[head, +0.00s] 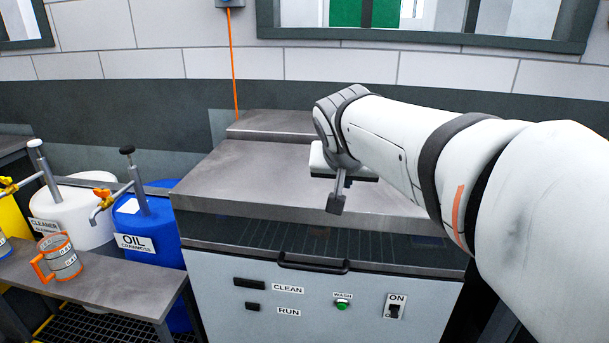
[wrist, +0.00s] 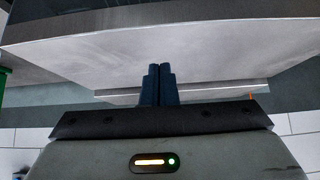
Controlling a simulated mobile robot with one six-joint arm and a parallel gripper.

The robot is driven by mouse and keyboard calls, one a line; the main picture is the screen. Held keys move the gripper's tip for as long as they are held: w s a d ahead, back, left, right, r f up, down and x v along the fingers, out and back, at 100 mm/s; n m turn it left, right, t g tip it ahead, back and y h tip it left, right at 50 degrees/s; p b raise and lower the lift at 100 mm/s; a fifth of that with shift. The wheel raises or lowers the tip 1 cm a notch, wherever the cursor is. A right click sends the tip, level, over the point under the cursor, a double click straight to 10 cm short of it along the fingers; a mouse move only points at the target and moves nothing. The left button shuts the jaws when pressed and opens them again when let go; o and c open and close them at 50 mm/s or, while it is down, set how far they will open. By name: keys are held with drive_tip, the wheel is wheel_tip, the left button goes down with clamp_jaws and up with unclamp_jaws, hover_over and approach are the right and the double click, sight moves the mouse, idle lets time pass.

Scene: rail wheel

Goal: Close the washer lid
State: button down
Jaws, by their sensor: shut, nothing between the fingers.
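The washer lid (head: 245,170) is a wide grey metal slab on top of the washer (head: 230,300). A dark gap with a grille (head: 350,238) shows between the lid's front edge and the washer's front rim, so the lid stands a little raised. My gripper (head: 335,208) is shut and empty, with its fingers pointing down over the lid's front part. Whether it touches the lid is unclear. In the wrist view the closed fingers (wrist: 160,70) stand in front of the broad pale lid surface (wrist: 230,50).
The washer's front has a black handle (head: 313,264), a green wash button (head: 343,303) and an on switch (head: 395,306). On the left, a bench (head: 110,290) holds an orange-handled mug (head: 60,258). Blue (head: 150,230) and white (head: 80,215) drums with pumps stand behind it.

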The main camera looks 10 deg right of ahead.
drive_tip(key=v, duration=0.3)
drive_tip(key=shift+s+a+r, duration=0.1)
drive_tip(key=shift+s, duration=0.1)
drive_tip(key=s+a+f+n+g+y, duration=0.1)
drive_tip(key=s+f+n+g, duration=0.1)
drive_tip(key=s+f, duration=0.5)
drive_tip(key=s+a+f+n+g+y, duration=0.2)
drive_tip(key=s+f, duration=0.5)
drive_tip(key=f, duration=0.5)
drive_tip(key=shift+s+a+g+p, duration=0.15)
drive_tip(key=shift+a+g+p, duration=0.15)
drive_tip(key=shift+g+p, duration=0.15)
